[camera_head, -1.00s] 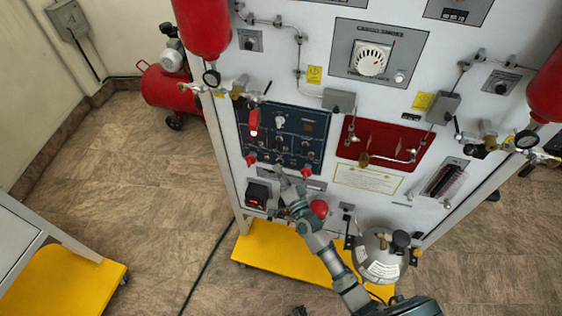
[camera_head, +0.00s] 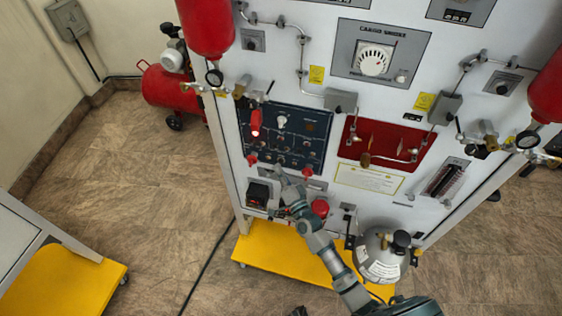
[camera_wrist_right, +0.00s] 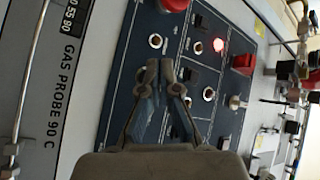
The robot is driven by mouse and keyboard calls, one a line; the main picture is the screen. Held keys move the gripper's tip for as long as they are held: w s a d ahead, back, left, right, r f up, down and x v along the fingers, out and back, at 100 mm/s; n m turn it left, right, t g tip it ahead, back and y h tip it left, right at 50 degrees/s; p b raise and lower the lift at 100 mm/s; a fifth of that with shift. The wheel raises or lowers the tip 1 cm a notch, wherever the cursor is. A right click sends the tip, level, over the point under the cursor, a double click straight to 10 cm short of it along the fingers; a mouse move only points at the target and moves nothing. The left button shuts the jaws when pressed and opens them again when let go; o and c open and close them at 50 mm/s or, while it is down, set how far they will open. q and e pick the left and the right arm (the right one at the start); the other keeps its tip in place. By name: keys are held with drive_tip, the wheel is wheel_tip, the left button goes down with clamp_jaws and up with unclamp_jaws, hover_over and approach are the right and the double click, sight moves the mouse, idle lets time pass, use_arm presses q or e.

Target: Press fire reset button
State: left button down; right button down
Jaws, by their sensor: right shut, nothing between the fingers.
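The dark blue control panel (camera_head: 312,125) is on the lower left of the white trainer front, with rows of small switches and buttons. A red light (camera_head: 256,131) glows at its left side. It also shows lit in the right wrist view (camera_wrist_right: 218,45). I cannot read which control is the fire reset button. My right gripper (camera_head: 291,178) is at the panel's lower edge, fingers shut and empty. In the right wrist view its closed fingertips (camera_wrist_right: 160,72) point at the panel, near a small round button (camera_wrist_right: 155,41); contact cannot be told. My left gripper does not show clearly.
A red knob (camera_head: 320,208) and a grey gas bottle (camera_head: 382,255) are beside my right arm. A red recessed panel (camera_head: 380,145) lies to the right. The yellow base (camera_head: 280,255) juts out below.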

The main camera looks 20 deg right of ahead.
drive_tip(key=shift+w+a+r, duration=0.1)
drive_tip(key=shift+w, duration=0.15)
drive_tip(key=shift+d, duration=0.25)
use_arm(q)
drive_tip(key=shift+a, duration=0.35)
use_arm(e)
drive_tip(key=shift+w, duration=0.25)
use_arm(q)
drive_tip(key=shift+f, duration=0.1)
use_arm(e)
drive_tip(key=shift+w+d, duration=0.15)
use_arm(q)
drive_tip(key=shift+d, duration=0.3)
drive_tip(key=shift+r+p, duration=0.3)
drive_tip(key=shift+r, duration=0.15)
use_arm(e)
drive_tip(key=shift+s+a, duration=0.3)
drive_tip(key=shift+s, duration=0.45)
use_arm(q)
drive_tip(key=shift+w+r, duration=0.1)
use_arm(e)
drive_tip(key=shift+a, duration=0.1)
